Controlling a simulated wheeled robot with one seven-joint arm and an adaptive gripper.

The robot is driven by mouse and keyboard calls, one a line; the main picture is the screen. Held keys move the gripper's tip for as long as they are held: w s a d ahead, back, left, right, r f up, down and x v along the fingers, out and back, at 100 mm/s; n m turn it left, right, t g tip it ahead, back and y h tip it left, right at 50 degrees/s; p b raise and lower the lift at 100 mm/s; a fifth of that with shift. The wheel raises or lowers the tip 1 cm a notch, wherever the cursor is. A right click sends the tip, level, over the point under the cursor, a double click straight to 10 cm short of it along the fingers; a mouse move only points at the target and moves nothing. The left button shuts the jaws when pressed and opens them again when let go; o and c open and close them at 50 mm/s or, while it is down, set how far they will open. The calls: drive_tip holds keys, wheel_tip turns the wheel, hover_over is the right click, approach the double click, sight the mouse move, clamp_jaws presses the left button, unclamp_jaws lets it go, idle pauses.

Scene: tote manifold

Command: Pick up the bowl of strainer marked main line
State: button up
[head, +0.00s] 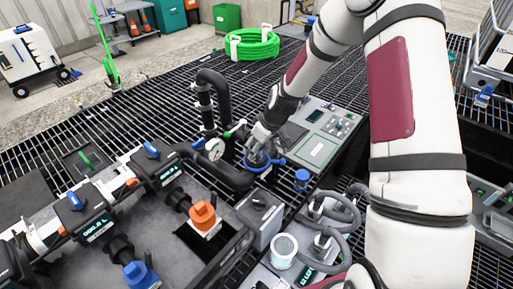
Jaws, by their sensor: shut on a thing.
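My gripper (258,152) is in the middle of the head view, pointing down beside the pressure gauge and the black pipe. It is shut on a blue-ringed part (277,163), which looks like the strainer bowl. Most of that part is hidden by the fingers, and I cannot tell whether it is clear of what lies beneath. I cannot read any main line marking. A pale round cup (284,246) stands on the grey unit at the lower middle. A small blue-topped cylinder (302,177) stands right of my gripper.
A black pipe (228,175) and a white-faced gauge (214,149) are close left of my gripper. A panel box (317,140) is close right. Orange (203,216) and blue (138,273) valve fittings sit lower left. A green hose coil (252,45) lies on the grating behind.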

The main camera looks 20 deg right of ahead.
sight(256, 141)
drive_tip(key=shift+r, duration=0.55)
wheel_tip(256, 141, up, 2)
drive_tip(key=shift+r, duration=0.25)
drive_tip(key=s+d+r+p, duration=0.1)
drive_tip(key=s+d, duration=0.1)
drive_tip(key=s, duration=1.3)
drive_tip(key=shift+s+d+r, duration=0.2)
drive_tip(key=shift+s+d, duration=0.2)
drive_tip(key=shift+r+p, duration=0.1)
drive_tip(key=shift+p, duration=0.25)
drive_tip(key=shift+r+p, duration=0.8)
drive_tip(key=shift+r, duration=0.1)
